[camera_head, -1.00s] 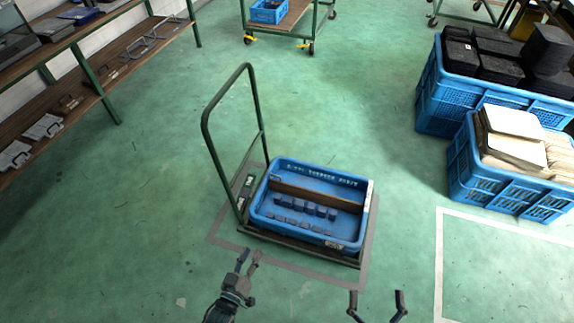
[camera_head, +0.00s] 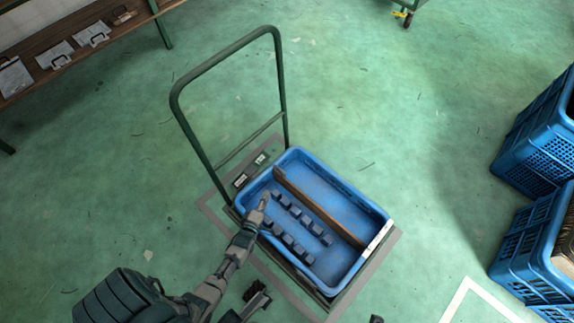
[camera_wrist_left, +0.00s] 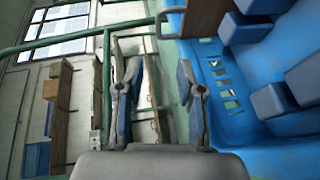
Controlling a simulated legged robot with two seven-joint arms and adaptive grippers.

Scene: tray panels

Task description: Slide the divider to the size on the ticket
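A blue tray (camera_head: 368,272) sits on a flat cart. A brown divider (camera_head: 320,209) runs lengthwise inside it; its near end also shows in the left wrist view (camera_wrist_left: 203,16). Two rows of dark blue blocks (camera_head: 290,240) lie on the near side of the divider. My left gripper (camera_head: 265,199) is at the tray's handle-side end, near the divider's end. Its fingers (camera_wrist_left: 158,92) stand apart with nothing between them in the wrist view. Only a dark tip of what seems my right gripper (camera_head: 376,319) shows at the bottom edge. I cannot read any ticket.
The cart's green handle (camera_head: 190,130) rises beside the tray's left end. Two small labelled pieces (camera_head: 250,170) lie on the cart by the handle. A pale strip (camera_head: 378,238) is on the tray's far right end. Blue crates (camera_head: 535,245) stand at right. The floor between is clear.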

